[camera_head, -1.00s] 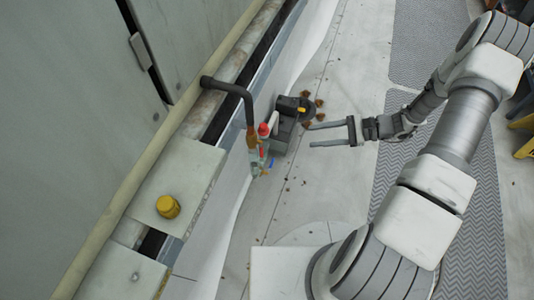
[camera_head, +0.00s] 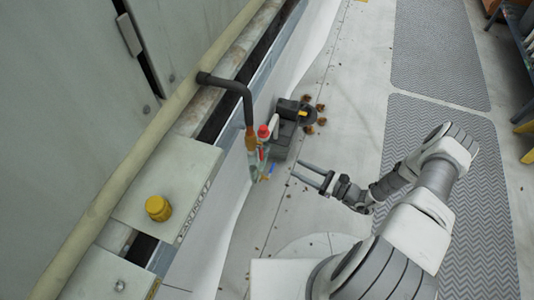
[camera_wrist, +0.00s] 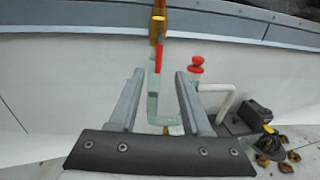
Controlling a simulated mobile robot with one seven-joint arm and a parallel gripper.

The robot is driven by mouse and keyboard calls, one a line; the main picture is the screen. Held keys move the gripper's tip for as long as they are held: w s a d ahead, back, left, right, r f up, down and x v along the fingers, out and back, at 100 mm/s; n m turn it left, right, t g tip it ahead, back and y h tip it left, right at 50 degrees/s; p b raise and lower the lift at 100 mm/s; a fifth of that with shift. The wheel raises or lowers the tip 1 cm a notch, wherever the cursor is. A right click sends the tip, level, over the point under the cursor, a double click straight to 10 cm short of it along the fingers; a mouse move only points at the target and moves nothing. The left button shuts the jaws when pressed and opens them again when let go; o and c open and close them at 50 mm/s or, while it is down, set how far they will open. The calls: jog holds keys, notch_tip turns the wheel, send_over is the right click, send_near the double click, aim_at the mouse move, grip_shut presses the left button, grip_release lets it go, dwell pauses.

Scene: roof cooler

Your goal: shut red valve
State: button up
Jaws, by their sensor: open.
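A red lever handle (camera_wrist: 158,57) hangs upright below a brass fitting (camera_wrist: 158,22) in the wrist view. The same lever shows small in the head view (camera_head: 262,153). A round red knob (camera_wrist: 196,63) tops a white pipe (camera_wrist: 217,101) just to its right; it also shows in the head view (camera_head: 263,131). My gripper (camera_head: 296,169) is open and empty, to the right of the pipework in the head view. In the wrist view, the lever appears between the tips of my open fingers (camera_wrist: 159,74), farther away and apart from them.
A black device (camera_head: 284,128) with brown leaves beside it stands on the floor behind the pipes. A dark bent pipe (camera_head: 235,84) comes from the wall unit at left. A yellow cap (camera_head: 158,207) sits on a ledge. Patterned mats (camera_head: 440,150) lie at right; the floor between is mostly clear.

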jog(key=b+x, duration=0.2)
jog(key=x, duration=1.1)
jog(key=shift+w+a, duration=0.15)
jog(key=shift+a, duration=0.05)
jog(key=shift+r, duration=0.1)
jog(key=shift+c, duration=0.2)
grip_shut()
dwell(0.5)
